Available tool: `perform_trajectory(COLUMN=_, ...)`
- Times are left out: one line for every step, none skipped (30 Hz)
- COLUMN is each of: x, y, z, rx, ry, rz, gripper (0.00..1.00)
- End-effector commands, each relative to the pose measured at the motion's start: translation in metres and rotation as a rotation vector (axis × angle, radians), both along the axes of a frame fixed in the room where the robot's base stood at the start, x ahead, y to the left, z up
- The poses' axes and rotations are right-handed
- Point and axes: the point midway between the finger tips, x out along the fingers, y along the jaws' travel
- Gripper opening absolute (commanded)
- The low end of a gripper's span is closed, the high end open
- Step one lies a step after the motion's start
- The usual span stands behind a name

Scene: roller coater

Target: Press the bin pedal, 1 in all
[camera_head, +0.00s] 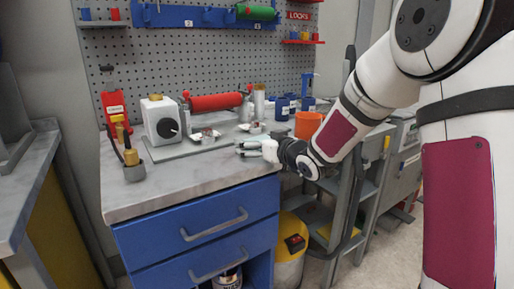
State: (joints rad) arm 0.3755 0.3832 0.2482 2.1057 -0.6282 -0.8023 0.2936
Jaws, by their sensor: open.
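A yellow, round-bodied container (291,262) stands on the floor to the right of the blue drawers, partly under my arm; it looks like the bin. It has a dark label with a red mark on its upper side. Its bottom is cut off by the picture's lower edge, and I see no pedal. My gripper (241,149) is open and empty, pointing left over the bench top, well above and to the left of the bin.
The bench (177,179) holds a roller coater with a red roller (216,102), a white box (160,119), blue jars and an orange cup (308,125). Blue drawers (207,228) fill its front. A grey frame (351,195) stands right of the bin.

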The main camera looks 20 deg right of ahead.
Motion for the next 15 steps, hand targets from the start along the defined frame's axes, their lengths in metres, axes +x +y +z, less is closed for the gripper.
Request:
perform_trajectory(x=0.0015, y=0.0008, z=-0.0002, rx=0.0, ry=0.0, rz=0.0, gripper=1.0)
perform_trajectory(x=0.0017, y=0.0009, z=-0.0001, rx=0.0, ry=0.0, rz=0.0, gripper=1.0)
perform_trajectory(x=0.0018, y=0.0009, z=0.0001, rx=0.0, ry=0.0, rz=0.0, gripper=1.0)
perform_trajectory(x=0.0017, y=0.0009, z=0.0002, rx=0.0, ry=0.0, rz=0.0, gripper=1.0)
perform_trajectory(x=0.0016, y=0.0007, z=0.0002, rx=0.0, ry=0.0, rz=0.0, gripper=1.0)
perform_trajectory(x=0.0015, y=0.0007, z=0.0003, rx=0.0, ry=0.0, rz=0.0, gripper=1.0)
perform_trajectory(x=0.0015, y=0.0007, z=0.0004, rx=0.0, ry=0.0, rz=0.0, gripper=1.0)
perform_trajectory(x=0.0015, y=0.0007, z=0.0004, rx=0.0, ry=0.0, rz=0.0, gripper=0.93)
perform_trajectory(x=0.0015, y=0.0006, z=0.0004, rx=0.0, ry=0.0, rz=0.0, gripper=0.84)
perform_trajectory(x=0.0015, y=0.0006, z=0.0003, rx=0.0, ry=0.0, rz=0.0, gripper=0.77)
perform_trajectory(x=0.0015, y=0.0006, z=0.0003, rx=0.0, ry=0.0, rz=0.0, gripper=0.71)
perform_trajectory(x=0.0014, y=0.0005, z=0.0003, rx=0.0, ry=0.0, rz=0.0, gripper=0.61)
perform_trajectory(x=0.0014, y=0.0005, z=0.0003, rx=0.0, ry=0.0, rz=0.0, gripper=0.56)
perform_trajectory(x=0.0014, y=0.0005, z=0.0003, rx=0.0, ry=0.0, rz=0.0, gripper=0.55)
perform_trajectory(x=0.0014, y=0.0005, z=0.0003, rx=0.0, ry=0.0, rz=0.0, gripper=0.55)
